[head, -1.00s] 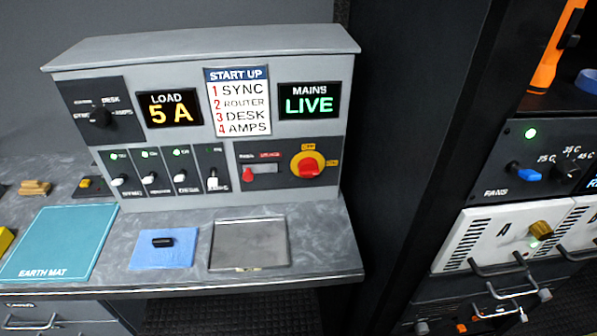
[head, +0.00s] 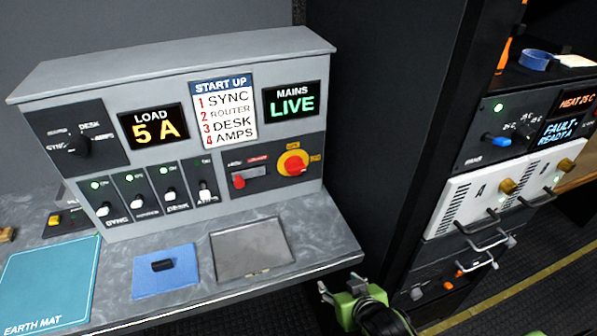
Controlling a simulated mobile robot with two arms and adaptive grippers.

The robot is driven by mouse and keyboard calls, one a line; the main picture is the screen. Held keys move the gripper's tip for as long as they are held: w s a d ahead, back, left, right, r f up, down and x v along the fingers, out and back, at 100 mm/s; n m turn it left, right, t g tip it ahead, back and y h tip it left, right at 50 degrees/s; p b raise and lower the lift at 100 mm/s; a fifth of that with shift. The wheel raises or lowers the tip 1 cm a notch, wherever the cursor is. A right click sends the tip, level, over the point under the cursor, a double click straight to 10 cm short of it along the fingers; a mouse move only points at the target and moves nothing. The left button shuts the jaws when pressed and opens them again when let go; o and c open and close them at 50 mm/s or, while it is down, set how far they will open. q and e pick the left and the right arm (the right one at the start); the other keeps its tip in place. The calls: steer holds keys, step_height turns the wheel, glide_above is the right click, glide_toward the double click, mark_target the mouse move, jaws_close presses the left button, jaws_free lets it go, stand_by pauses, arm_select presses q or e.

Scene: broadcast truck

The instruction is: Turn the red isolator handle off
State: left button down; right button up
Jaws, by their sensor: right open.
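The red isolator handle (head: 295,167) sits on a round yellow plate at the right of the grey console's front. A smaller red knob (head: 239,181) is beside it on the left, on the same dark panel. The mains display (head: 291,99) reads LIVE and the load display (head: 154,127) reads 5 A. My right gripper (head: 343,291) is at the bottom of the head view, just off the bench's right front corner, open and empty. It is below and apart from the handle. My left gripper is not in view.
A metal tray (head: 251,277) and a blue cloth (head: 150,285) with a black piece on it lie in front of the console. An earth mat (head: 45,285) lies at left. A dark rack post (head: 437,120) and rack units stand at right.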

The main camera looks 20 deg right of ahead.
mark_target(298, 172)
steer(key=w+r+t, duration=0.1)
steer(key=w+r, duration=0.1)
steer(key=r, duration=0.1)
steer(key=w+r+t, duration=0.2)
steer(key=w+r, duration=0.1)
steer(key=r, duration=0.1)
steer(key=w+r+m+t, duration=0.1)
steer(key=w+r+t, duration=0.1)
steer(key=r, duration=0.2)
steer(key=shift+w+d, duration=0.25)
steer(key=w+a+r+t+y, duration=0.2)
steer(key=w+r+t, duration=0.2)
steer(key=r, duration=0.2)
steer(key=w+p, duration=0.1)
steer(key=w, duration=0.3)
steer(key=w+a+p, duration=0.1)
steer(key=w, duration=0.7)
steer(key=shift+w+a+f+p, duration=0.15)
steer(key=shift+w+f+p, duration=0.05)
steer(key=shift+p, duration=0.2)
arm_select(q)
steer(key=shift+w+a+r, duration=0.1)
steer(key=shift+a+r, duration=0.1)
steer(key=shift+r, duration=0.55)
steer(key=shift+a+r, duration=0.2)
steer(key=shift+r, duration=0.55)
arm_select(e)
steer(key=shift+w, duration=0.55)
steer(key=shift+c, duration=0.4)
steer(key=c, duration=1)
